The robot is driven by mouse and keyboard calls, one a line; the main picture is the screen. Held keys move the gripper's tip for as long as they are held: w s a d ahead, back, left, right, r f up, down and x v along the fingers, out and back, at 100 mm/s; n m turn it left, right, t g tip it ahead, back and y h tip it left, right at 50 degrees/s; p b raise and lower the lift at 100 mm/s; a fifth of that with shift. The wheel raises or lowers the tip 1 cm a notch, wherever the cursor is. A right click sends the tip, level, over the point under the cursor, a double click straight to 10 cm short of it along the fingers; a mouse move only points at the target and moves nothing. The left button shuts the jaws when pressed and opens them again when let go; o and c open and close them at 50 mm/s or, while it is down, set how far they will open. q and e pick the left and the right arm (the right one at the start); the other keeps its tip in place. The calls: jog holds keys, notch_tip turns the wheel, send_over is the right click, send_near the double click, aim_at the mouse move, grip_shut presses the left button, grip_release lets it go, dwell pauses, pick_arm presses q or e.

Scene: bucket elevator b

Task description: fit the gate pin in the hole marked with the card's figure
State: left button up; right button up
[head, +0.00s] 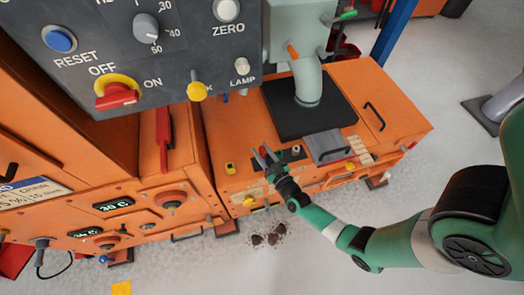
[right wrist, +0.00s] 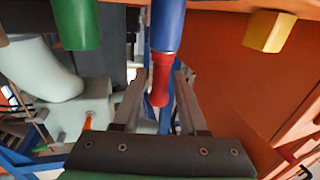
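My right gripper (head: 264,154) is over the front part of the low orange deck (head: 222,130). In the right wrist view, which is upside down, its two fingers (right wrist: 160,88) stand apart on either side of a red upper part (right wrist: 161,75) on a blue post (right wrist: 168,25). A red bit also shows between the fingers in the head view. I cannot tell whether this is the gate pin. A green post (right wrist: 75,22) and a yellow post (right wrist: 269,32) stand beside it. The card's figure and the marked holes cannot be made out. My left gripper is out of view.
A grey spout (head: 307,82) comes down over a black plate (head: 305,110) behind the gripper. The control panel (head: 160,60) overhangs the left side. Dark debris (head: 267,239) lies on the floor.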

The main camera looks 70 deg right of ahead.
jog(key=shift+o, duration=0.8)
jog(key=shift+s+a, duration=0.1)
jog(key=shift+s, duration=0.05)
jog(key=p+v, duration=0.4)
jog(key=v, duration=0.7)
jog(key=shift+s, duration=0.15)
